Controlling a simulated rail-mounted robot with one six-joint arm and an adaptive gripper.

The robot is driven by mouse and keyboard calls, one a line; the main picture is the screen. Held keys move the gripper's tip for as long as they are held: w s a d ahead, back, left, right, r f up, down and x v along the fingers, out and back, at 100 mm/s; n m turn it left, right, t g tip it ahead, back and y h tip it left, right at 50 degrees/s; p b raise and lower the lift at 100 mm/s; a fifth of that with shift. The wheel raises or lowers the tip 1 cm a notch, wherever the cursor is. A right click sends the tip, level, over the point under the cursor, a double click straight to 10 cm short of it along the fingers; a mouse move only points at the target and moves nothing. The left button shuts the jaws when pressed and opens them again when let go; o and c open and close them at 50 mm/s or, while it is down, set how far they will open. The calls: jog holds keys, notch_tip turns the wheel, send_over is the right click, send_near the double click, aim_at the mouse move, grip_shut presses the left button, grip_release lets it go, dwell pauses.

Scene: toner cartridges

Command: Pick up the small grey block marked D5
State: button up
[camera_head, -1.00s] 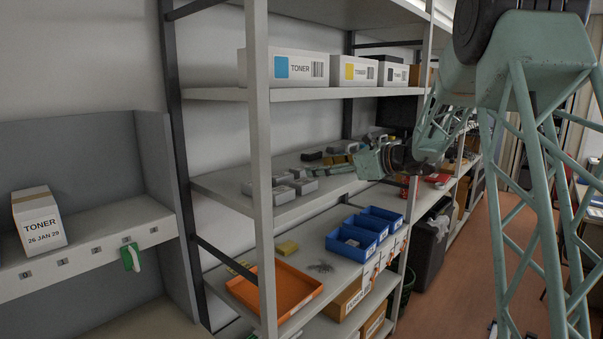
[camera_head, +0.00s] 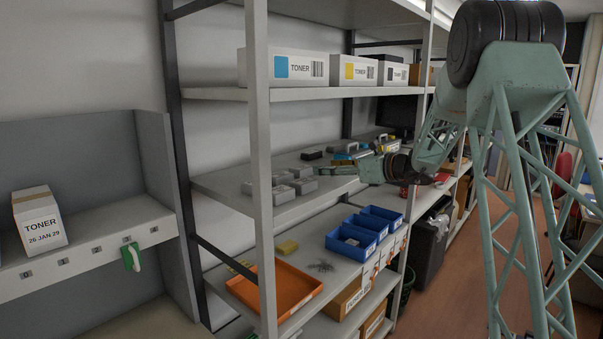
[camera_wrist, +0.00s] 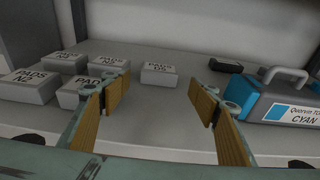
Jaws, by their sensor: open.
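The small grey block marked D5 (camera_wrist: 158,74) sits on the shelf in the wrist view, its white label reading PADS D5. My gripper (camera_wrist: 160,97) is open and empty, with its tan-padded fingers apart. In the head view my gripper (camera_head: 338,170) is over the middle shelf, to the right of the grey blocks. The labels are too small to read there, so I cannot tell D5 apart in that view.
Other grey PADS blocks, such as N2 (camera_wrist: 27,85), lie left of D5. A dark block (camera_wrist: 226,65) lies right of it. A cyan toner cartridge (camera_wrist: 280,98) with a handle stands close to the right finger. An upper shelf (camera_head: 310,94) is overhead.

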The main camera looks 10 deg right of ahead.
aim_at(302, 167)
jog(key=shift+x, duration=4.1)
jog(key=shift+w+p, duration=0.1)
jog(key=shift+p, duration=0.2)
jog(key=shift+p+x, duration=0.35)
jog(key=shift+x, duration=2.15)
jog(key=c, duration=0.6)
